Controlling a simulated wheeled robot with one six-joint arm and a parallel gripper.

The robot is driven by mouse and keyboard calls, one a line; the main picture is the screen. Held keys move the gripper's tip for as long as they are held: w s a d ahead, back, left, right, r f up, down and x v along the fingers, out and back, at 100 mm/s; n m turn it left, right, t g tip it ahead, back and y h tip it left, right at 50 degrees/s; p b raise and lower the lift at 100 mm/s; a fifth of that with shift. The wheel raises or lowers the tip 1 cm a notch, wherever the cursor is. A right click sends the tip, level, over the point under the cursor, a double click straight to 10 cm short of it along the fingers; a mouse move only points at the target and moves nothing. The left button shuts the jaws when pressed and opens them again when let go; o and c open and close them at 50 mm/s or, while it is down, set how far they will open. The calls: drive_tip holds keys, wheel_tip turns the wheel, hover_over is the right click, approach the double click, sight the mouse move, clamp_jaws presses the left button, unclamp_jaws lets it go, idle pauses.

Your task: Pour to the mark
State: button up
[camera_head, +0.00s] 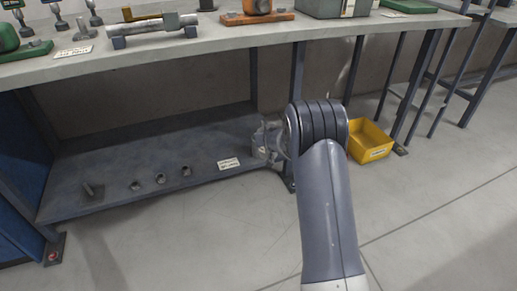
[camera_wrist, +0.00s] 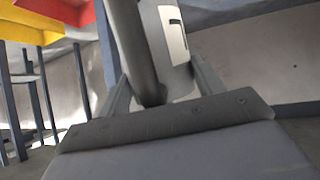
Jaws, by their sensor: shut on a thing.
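In the wrist view, my gripper (camera_wrist: 160,85) is shut on a dark grey, rounded bar (camera_wrist: 132,45), which looks like a handle. A pale panel with a dark bracket-shaped mark (camera_wrist: 174,35) stands right beside the bar; I cannot tell whether it belongs to the same thing. The bar's upper end is cut off by the frame. In the head view, my arm hides most of the gripper, and a blurry greyish shape (camera_head: 268,140) shows left of the arm near the low shelf's right end. No liquid or fill level is visible.
A workbench (camera_head: 200,55) with tools and a clamped cylinder (camera_head: 150,26) spans the top. Its low shelf (camera_head: 150,150) holds small round parts and a label card (camera_head: 229,163). A yellow bin (camera_head: 369,141) stands on the floor right of my arm. The front floor is clear.

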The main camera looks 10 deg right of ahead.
drive_tip(key=shift+p+x, duration=0.6)
drive_tip(key=shift+x, duration=1.7)
drive_tip(key=x, duration=0.7)
drive_tip(key=shift+f+p, duration=0.3)
drive_tip(key=shift+p, duration=0.05)
drive_tip(key=shift+w+d+f+b, duration=0.1)
drive_tip(key=shift+w+f+b, duration=0.4)
drive_tip(key=shift+b, duration=0.5)
drive_tip(key=shift+b+x, duration=0.75)
drive_tip(key=shift+b, duration=0.2)
drive_tip(key=shift+w+f+b, duration=0.35)
drive_tip(key=shift+w+b, duration=0.3)
drive_tip(key=shift+b, duration=0.5)
drive_tip(key=shift+w+r+n+g+h, duration=0.1)
drive_tip(key=shift+r+n+g+h, duration=0.2)
drive_tip(key=shift+r+g, duration=0.45)
idle(0.5)
drive_tip(key=shift+r+g, duration=0.15)
drive_tip(key=shift+g, duration=0.1)
